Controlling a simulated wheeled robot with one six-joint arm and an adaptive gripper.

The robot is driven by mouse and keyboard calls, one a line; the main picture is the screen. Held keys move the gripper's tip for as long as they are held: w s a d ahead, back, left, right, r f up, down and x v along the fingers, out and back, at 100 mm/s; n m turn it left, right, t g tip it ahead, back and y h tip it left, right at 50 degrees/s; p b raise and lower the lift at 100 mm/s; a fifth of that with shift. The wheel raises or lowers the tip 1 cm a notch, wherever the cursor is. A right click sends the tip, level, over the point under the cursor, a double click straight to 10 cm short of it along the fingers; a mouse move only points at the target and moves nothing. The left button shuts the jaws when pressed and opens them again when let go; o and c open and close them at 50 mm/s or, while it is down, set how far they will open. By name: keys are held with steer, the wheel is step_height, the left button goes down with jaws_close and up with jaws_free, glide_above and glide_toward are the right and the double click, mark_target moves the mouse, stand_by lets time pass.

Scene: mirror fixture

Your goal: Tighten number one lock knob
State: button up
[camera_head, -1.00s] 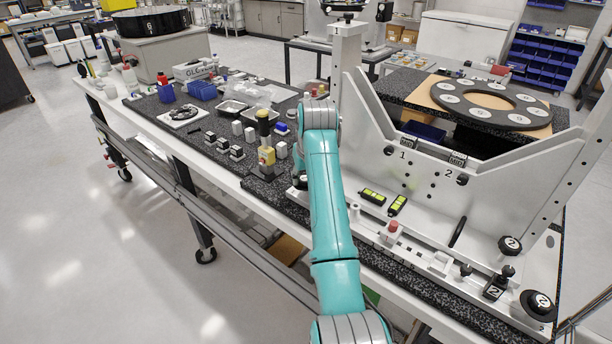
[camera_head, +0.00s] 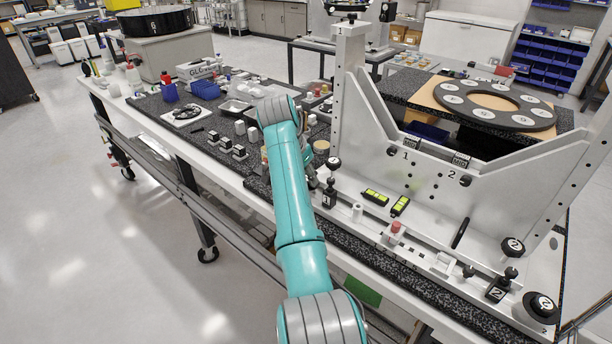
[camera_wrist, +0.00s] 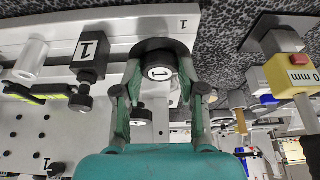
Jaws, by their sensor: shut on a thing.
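In the wrist view my gripper (camera_wrist: 160,84) has its two green-and-grey fingers on either side of a round black knob (camera_wrist: 158,73) with a white face marked 1. The fingers are shut on this number one lock knob, which sits at the edge of the pale metal fixture (camera_wrist: 190,22). In the head view my teal arm hides this knob and most of the gripper.
A black block marked 1 (camera_wrist: 90,52) with a small knob stands left of the gripper. The fixture's upright plate (camera_head: 455,195) and number two knobs (camera_head: 540,307) lie right of my arm in the head view.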

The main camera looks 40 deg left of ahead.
steer(key=m, duration=0.2)
steer(key=m+h, duration=0.1)
steer(key=m, duration=0.1)
steer(key=shift+a+g+h, duration=0.15)
steer(key=shift+g+h, duration=0.15)
steer(key=shift+w+m, duration=0.1)
steer(key=shift+m, duration=0.3)
steer(key=shift+w+a+r+m, duration=0.1)
steer(key=shift+a+m, duration=0.05)
steer(key=shift+m, duration=0.45)
steer(key=shift+m+h, duration=0.3)
steer(key=o, duration=1.1)
steer(key=shift+o, duration=0.2)
steer(key=v, duration=1.2)
